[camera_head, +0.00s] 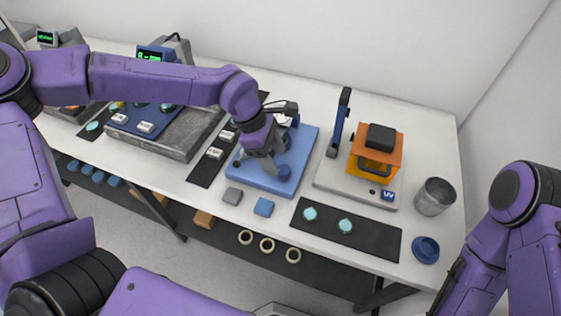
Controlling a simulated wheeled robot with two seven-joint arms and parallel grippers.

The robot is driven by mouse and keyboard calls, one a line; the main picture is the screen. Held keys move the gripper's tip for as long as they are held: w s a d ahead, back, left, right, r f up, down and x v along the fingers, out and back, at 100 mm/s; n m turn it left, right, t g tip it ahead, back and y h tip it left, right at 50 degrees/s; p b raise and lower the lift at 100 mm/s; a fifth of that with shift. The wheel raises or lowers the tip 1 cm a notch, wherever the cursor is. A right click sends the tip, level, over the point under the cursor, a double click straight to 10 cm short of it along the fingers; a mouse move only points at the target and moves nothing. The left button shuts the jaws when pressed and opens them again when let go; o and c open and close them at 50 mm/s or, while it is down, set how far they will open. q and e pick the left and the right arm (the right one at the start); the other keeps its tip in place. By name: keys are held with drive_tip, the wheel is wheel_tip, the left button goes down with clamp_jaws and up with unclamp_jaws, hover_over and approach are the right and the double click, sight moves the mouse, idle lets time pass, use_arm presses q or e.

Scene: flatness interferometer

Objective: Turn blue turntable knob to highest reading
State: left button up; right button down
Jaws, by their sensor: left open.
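The blue turntable base (258,179) lies in the middle of the white table. A small dark-blue knob (284,173) shows at its front right part. My left gripper (274,169) reaches down over the base, with its open fingers beside the knob; I cannot tell whether they touch it. My left forearm and wrist hide the back of the base and much of what stands on it. A blue box with a green display (149,55) stands at the back left; its digits are too small to read surely. My right gripper is not visible.
An orange box with a black top (376,148) stands on a pale base to the right. A metal cup (434,197) and a blue dish (426,249) are near the right edge. A black mat (375,236) with teal discs lies in front. Grey and blue blocks sit before the base.

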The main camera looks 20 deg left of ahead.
sight(284, 169)
use_arm(q)
drive_tip(key=x, duration=0.2)
drive_tip(key=w+x, duration=0.1)
drive_tip(key=x, duration=0.1)
drive_tip(key=shift+d+f, duration=0.15)
drive_tip(key=shift+f, duration=0.3)
drive_tip(key=shift+s, duration=0.25)
drive_tip(key=shift+w, duration=0.1)
drive_tip(key=c, duration=1)
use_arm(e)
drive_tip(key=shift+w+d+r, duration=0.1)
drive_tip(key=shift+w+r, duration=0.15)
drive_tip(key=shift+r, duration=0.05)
use_arm(q)
drive_tip(key=shift+p, duration=0.35)
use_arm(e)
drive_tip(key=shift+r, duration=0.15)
